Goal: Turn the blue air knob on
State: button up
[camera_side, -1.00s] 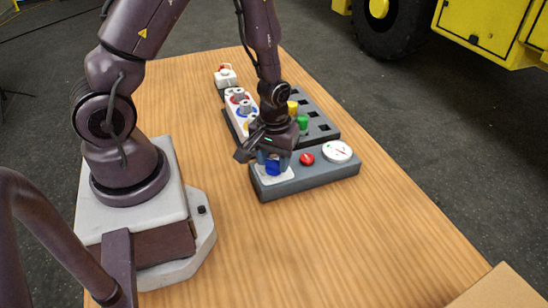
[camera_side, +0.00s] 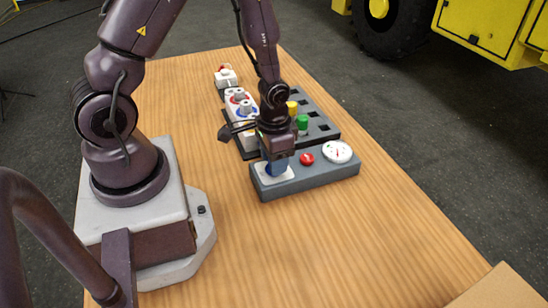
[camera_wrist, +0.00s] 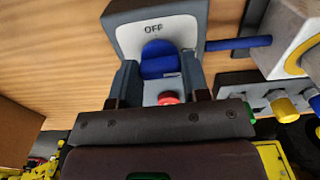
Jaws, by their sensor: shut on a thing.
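The blue air knob (camera_wrist: 160,60) sits on a white plate of a grey control box, with the word OFF (camera_wrist: 153,29) printed beside it. My gripper (camera_wrist: 160,75) is shut on the knob, one finger on each side of it in the wrist view. In the side view my gripper (camera_side: 277,170) points down at the left end of the grey box (camera_side: 318,177), and a finger hides most of the knob, with a little blue showing. The knob's exact angle is hard to tell.
On the same box are a red button (camera_side: 307,159) and a round white gauge (camera_side: 337,151). Behind stand a white block with knobs (camera_side: 240,104) and a dark tray with a green piece (camera_side: 302,122) and a yellow piece. The wooden table is clear in front.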

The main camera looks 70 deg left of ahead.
dwell(0.6)
jog(key=o, duration=0.9)
notch_tip(320, 180, up, 13)
jog(key=shift+r, duration=0.1)
jog(key=s+d+r+t, duration=0.1)
jog(key=s+r+t, duration=0.1)
jog(key=r, duration=0.3)
jog(key=s+d+r+t, duration=0.1)
jog(key=s+d+r, duration=0.1)
jog(key=r, duration=0.3)
jog(key=s+d+r+t, duration=0.2)
jog(key=s+r, duration=0.2)
jog(key=r, duration=0.2)
jog(key=shift+d+r+t, duration=0.1)
jog(key=shift+d+t, duration=0.15)
jog(key=shift+t, duration=0.05)
